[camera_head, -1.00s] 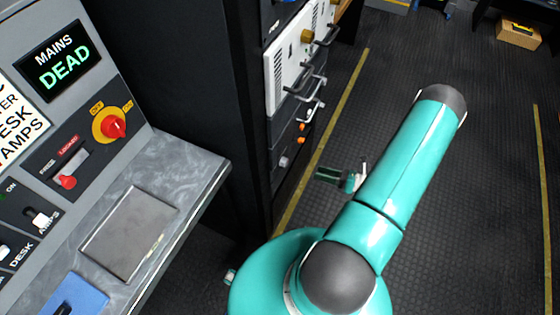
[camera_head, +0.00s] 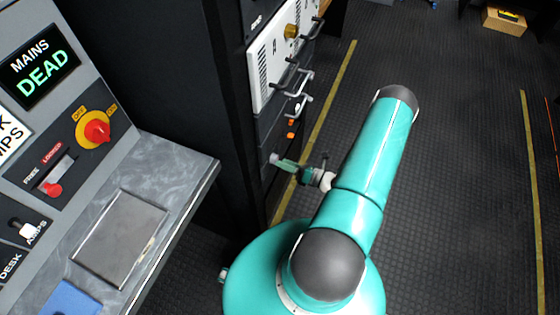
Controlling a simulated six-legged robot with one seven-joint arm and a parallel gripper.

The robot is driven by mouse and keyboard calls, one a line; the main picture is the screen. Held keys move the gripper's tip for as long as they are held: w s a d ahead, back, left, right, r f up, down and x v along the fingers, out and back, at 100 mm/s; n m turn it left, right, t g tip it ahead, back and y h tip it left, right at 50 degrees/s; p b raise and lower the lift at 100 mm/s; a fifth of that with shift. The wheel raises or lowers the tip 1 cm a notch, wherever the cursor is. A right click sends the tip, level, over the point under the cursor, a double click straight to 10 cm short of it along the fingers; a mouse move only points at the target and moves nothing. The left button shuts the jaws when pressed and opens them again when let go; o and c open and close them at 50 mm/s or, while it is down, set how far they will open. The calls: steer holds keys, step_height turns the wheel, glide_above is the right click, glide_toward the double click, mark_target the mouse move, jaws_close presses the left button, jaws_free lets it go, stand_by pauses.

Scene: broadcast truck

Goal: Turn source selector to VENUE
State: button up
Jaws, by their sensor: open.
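No label reading VENUE or source selector is legible. A tall dark rack (camera_head: 262,134) stands left of my arm. Its white panel carries a brass knob (camera_head: 291,31), and a small grey knob (camera_head: 273,158) sits low on its front. I cannot tell whether either is the source selector. My gripper (camera_head: 287,164), small and partly hidden by my teal arm, is open and points left at the rack's lower front. In the picture it overlaps the small grey knob's edge; I cannot tell whether they touch.
A grey console (camera_head: 182,160) at left has a MAINS DEAD display (camera_head: 40,67), a red rotary switch (camera_head: 97,131) on yellow, and a red-tipped lever (camera_head: 51,189). Handles (camera_head: 300,84) stick out from the rack. Dark floor (camera_head: 455,160) at right is clear. A cardboard box (camera_head: 505,20) lies far right.

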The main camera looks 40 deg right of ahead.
mark_target(274, 159)
steer(key=x, duration=0.2)
steer(key=shift+w+a, duration=0.1)
steer(key=shift+w, duration=0.2)
steer(key=c, duration=1)
